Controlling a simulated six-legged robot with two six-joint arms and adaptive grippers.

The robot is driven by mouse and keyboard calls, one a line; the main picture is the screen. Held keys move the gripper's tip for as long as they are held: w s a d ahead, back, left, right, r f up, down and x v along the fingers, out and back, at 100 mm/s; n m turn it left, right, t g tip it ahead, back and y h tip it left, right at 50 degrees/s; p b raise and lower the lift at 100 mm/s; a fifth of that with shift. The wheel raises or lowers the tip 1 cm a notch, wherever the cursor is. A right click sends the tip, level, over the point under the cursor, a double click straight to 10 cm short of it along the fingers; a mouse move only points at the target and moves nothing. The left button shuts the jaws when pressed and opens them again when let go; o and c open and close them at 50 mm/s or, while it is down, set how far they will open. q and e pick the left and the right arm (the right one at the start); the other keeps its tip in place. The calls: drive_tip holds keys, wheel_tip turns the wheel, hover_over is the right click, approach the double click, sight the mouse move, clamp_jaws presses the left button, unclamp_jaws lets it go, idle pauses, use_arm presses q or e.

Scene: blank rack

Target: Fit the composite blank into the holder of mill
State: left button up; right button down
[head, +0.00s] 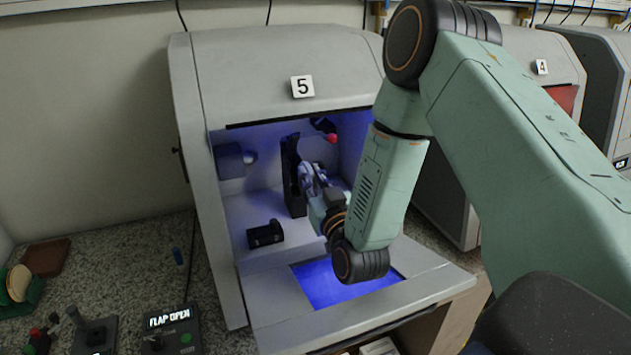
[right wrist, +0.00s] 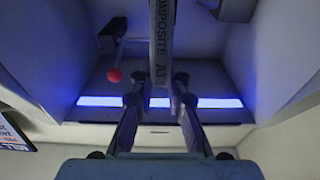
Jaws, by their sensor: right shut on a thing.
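The mill (head: 215,80) marked 5 stands with its front flap (head: 420,287) lowered and its chamber lit blue. My right gripper (head: 309,172) is inside the chamber, beside a tall dark upright piece (head: 292,180); I cannot tell whether this is the holder, the blank or both. In the right wrist view my right gripper (right wrist: 157,92) is shut on the composite blank (right wrist: 162,40), seen edge-on with "COMPOSITE A3" lettered on it. The blank's far end runs out of that view, so its seating in the holder is hidden. My left gripper is not in view.
A red-knobbed lever (head: 331,138) is in the chamber and also shows in the wrist view (right wrist: 115,75). A small black block (head: 265,234) lies on the chamber floor. A "FLAP OPEN" panel (head: 171,328) and a green rack (head: 22,300) with discs stand left.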

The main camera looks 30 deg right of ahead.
drive_tip(key=shift+w+a+b, duration=0.1)
drive_tip(key=shift+w+b, duration=0.25)
drive_tip(key=shift+w, duration=0.35)
drive_tip(key=shift+w+d+f+b, duration=0.2)
drive_tip(key=shift+w+d+f, duration=0.05)
drive_tip(key=shift+w, duration=0.25)
drive_tip(key=shift+w+d+f+b, duration=0.15)
drive_tip(key=shift+w+d+f, duration=0.1)
drive_tip(key=shift+w, duration=0.25)
drive_tip(key=shift+s+a+r, duration=0.3)
drive_tip(key=shift+s+r, duration=0.05)
drive_tip(key=shift+w+d+f, duration=0.25)
drive_tip(key=shift+w+f, duration=0.05)
drive_tip(key=shift+s+a+r, duration=0.15)
drive_tip(key=shift+s+r, duration=0.1)
drive_tip(key=shift+s, duration=0.05)
drive_tip(key=shift+w+f, duration=0.25)
drive_tip(key=shift+s+r, duration=0.2)
